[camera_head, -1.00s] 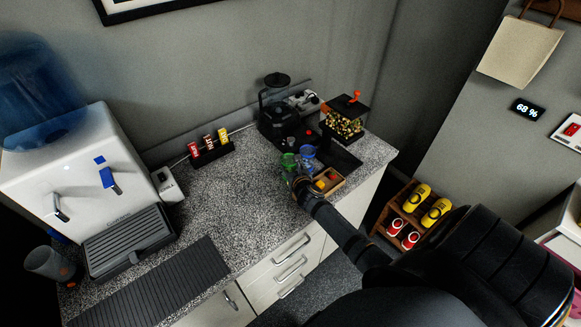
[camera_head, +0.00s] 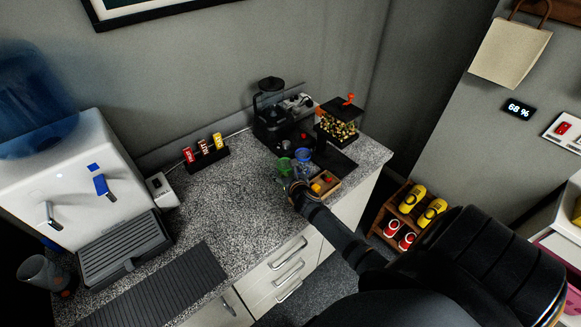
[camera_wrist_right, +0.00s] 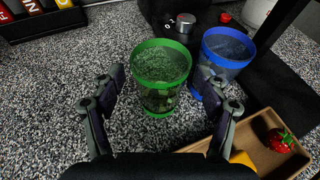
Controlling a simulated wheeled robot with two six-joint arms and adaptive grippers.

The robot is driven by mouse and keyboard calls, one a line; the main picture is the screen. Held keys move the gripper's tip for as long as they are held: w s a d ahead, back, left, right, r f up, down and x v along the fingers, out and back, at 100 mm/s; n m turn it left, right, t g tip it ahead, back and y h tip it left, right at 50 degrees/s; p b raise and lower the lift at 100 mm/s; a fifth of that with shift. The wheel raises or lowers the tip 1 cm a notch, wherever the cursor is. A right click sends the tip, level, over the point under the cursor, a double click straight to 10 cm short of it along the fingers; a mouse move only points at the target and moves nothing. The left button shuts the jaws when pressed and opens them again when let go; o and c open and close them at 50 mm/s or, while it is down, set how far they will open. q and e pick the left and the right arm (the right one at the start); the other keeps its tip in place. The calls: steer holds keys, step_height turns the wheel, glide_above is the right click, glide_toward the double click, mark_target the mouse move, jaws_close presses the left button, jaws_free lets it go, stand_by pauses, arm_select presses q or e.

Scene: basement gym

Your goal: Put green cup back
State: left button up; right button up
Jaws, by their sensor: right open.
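The green cup (camera_wrist_right: 161,78) is clear with a green rim and stands upright on the speckled counter. In the right wrist view it is between and just beyond the fingertips of my right gripper (camera_wrist_right: 157,92), which is open with one finger to each side. In the head view the green cup (camera_head: 284,165) is just past my right gripper (camera_head: 292,186). A blue-rimmed cup (camera_wrist_right: 226,52) stands close to the right of the green cup, near the right finger; it also shows in the head view (camera_head: 303,157). My left gripper does not show.
A wooden tray (camera_wrist_right: 258,126) with a strawberry and a yellow piece lies right of my gripper. A black coffee machine (camera_head: 277,116) and a candy dispenser (camera_head: 340,122) stand behind the cups. The counter middle (camera_head: 225,195) is clear.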

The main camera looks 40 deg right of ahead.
steer(key=v, duration=1.1)
steer(key=shift+b, duration=0.35)
steer(key=shift+s, duration=0.1)
